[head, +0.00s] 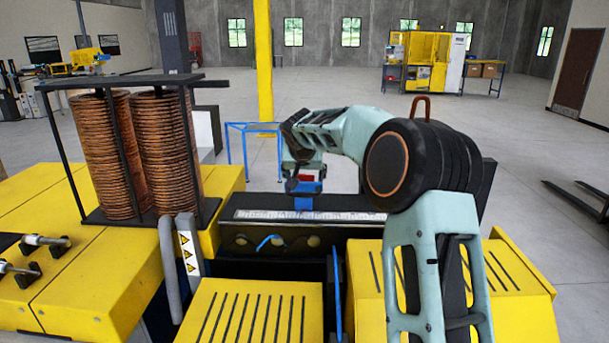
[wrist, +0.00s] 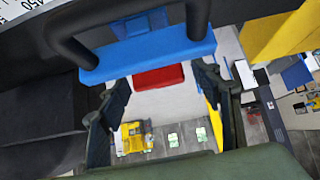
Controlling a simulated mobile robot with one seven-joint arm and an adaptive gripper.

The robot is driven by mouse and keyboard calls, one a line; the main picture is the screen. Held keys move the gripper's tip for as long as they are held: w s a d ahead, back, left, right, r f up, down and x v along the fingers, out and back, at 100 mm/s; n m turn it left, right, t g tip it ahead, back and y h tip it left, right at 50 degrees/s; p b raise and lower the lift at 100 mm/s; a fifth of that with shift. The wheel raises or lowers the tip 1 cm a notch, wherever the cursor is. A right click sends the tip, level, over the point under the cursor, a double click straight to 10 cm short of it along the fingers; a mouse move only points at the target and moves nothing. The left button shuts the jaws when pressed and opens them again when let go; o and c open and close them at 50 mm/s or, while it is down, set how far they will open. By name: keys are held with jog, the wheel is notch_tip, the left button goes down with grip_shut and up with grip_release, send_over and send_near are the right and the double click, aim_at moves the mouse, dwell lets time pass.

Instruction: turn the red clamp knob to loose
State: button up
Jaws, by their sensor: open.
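The red clamp knob (wrist: 158,77) shows in the wrist view as a flat red block beside a blue bar (wrist: 150,57). In the head view a small red patch (head: 306,178) shows at my gripper, above a blue clamp piece (head: 304,203) on the black machine's scale rail (head: 262,215). My gripper (wrist: 160,108) is open, with one dark finger to each side of the red knob in the wrist view. I cannot tell whether either finger touches it. In the head view my gripper (head: 304,184) partly hides the knob and clamp.
Two copper coil stacks (head: 140,150) stand in a black frame left of the clamp. Yellow machine housings (head: 250,312) lie in front and to both sides. A black handle (wrist: 72,50) rises close to the blue bar in the wrist view. Open floor lies behind the machine.

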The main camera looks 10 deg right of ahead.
jog(key=c, duration=1.2)
jog(key=n+y, duration=0.2)
jog(key=n, duration=0.1)
jog(key=shift+d+y, duration=0.15)
jog(key=shift+y, duration=0.25)
jog(key=n+y, duration=0.2)
jog(key=n, duration=0.1)
jog(key=n+g+y, duration=0.2)
jog(key=n, duration=0.2)
jog(key=shift+y, duration=0.4)
jog(key=shift+n+g+y, duration=0.3)
jog(key=shift+n, duration=0.4)
jog(key=shift+f+n+g+y, duration=0.1)
jog(key=shift+n+g+y, duration=0.5)
jog(key=shift+n, duration=0.5)
